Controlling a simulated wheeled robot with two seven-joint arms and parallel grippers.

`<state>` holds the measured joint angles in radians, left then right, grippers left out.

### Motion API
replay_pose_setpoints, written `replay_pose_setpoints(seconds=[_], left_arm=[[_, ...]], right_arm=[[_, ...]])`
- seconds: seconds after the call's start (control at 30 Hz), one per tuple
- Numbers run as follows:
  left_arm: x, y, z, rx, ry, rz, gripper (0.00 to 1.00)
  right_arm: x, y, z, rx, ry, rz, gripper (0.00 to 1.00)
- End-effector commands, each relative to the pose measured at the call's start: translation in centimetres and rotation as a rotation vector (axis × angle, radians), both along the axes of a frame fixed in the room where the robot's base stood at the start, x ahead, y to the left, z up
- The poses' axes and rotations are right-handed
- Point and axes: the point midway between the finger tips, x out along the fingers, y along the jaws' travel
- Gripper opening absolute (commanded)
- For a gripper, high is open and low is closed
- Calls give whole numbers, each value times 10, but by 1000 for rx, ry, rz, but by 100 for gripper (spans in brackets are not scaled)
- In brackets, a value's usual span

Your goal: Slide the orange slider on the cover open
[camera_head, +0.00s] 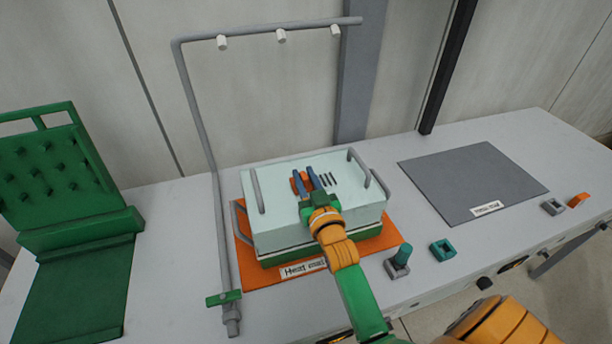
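A pale mint box cover (282,184) lies on a green base on the worktable. The orange slider (305,178) is on top of the cover, near its middle, left of several dark slots (328,179). My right gripper (306,175) is over the cover, its two blue-grey fingers parted. The orange slider shows between and around the fingertips and is partly hidden by them. I cannot tell whether the fingers touch it. My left gripper is not in view.
Grey bar handles (260,190) stand on the cover. An orange labelled mat (262,274) lies under the box. A grey pipe frame (199,120) rises at left, beside a green pegged rack (66,178). A dark grey mat (470,180) is bare at right. Small teal and grey blocks (443,250) sit in front.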

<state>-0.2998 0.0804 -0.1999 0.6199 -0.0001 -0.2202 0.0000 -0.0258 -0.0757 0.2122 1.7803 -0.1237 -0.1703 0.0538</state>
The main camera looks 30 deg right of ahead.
Motion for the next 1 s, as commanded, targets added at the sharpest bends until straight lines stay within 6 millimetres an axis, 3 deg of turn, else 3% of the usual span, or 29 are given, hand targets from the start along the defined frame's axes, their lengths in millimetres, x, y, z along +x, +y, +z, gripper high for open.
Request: replay_pose_setpoints(seconds=[0.07, 0.37, 0.7, 1.0], left_arm=[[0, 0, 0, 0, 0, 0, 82], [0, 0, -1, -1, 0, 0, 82], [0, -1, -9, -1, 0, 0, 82], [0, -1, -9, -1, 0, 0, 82]], right_arm=[[0, 0, 0, 0, -1, 0, 50], [-2, 0, 0, 0, -1, 0, 50], [-63, 16, -2, 0, 1, 0, 50], [-69, 18, 0, -1, -1, 0, 50]])
